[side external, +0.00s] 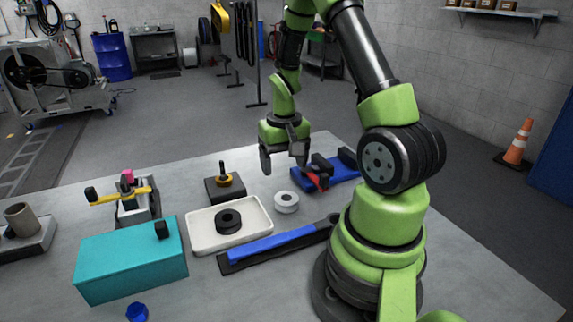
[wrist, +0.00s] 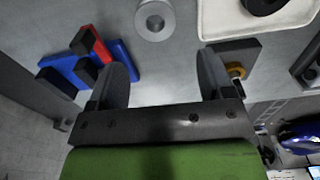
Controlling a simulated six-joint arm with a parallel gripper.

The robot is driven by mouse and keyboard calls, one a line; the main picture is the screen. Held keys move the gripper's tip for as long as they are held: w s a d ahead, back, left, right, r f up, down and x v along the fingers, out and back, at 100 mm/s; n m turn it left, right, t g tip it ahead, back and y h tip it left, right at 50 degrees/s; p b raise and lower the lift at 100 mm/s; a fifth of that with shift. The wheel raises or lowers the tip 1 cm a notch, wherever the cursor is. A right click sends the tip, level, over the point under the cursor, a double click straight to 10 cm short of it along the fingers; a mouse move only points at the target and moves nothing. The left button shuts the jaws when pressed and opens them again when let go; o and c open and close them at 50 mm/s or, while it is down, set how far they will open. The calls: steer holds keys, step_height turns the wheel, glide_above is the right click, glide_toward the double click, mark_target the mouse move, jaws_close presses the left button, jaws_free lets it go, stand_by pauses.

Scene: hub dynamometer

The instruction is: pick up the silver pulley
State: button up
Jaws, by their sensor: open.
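The silver pulley (side external: 286,202) is a short, light grey ring with a centre hole. It lies flat on the table between the white tray and the blue fixture. In the wrist view the silver pulley (wrist: 155,20) shows at the top, ahead of the fingers and roughly between their lines. My gripper (side external: 284,164) is open and empty, above the table and behind the pulley in the side view. Both fingers of my gripper (wrist: 165,75) show in the wrist view with a wide gap between them. Nothing hides the pulley in the side view.
A white tray (side external: 199,241) holds a black pulley (side external: 228,221). A dark block with a yellow ring and post (side external: 224,184) stands behind it. A blue fixture with a red part (side external: 318,176) is right of the pulley. A blue and black bar (side external: 275,244) lies in front.

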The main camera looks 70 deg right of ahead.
mark_target(287, 197)
steer(key=shift+s+d+f, duration=0.1)
steer(key=shift+s+f, duration=0.05)
steer(key=shift+f, duration=2.35)
steer(key=shift+s+d+f, duration=0.1)
steer(key=shift+f, duration=2.4)
steer(key=shift+c, duration=0.2)
steer(key=c, duration=0.6)
step_height(287, 197, up, 8)
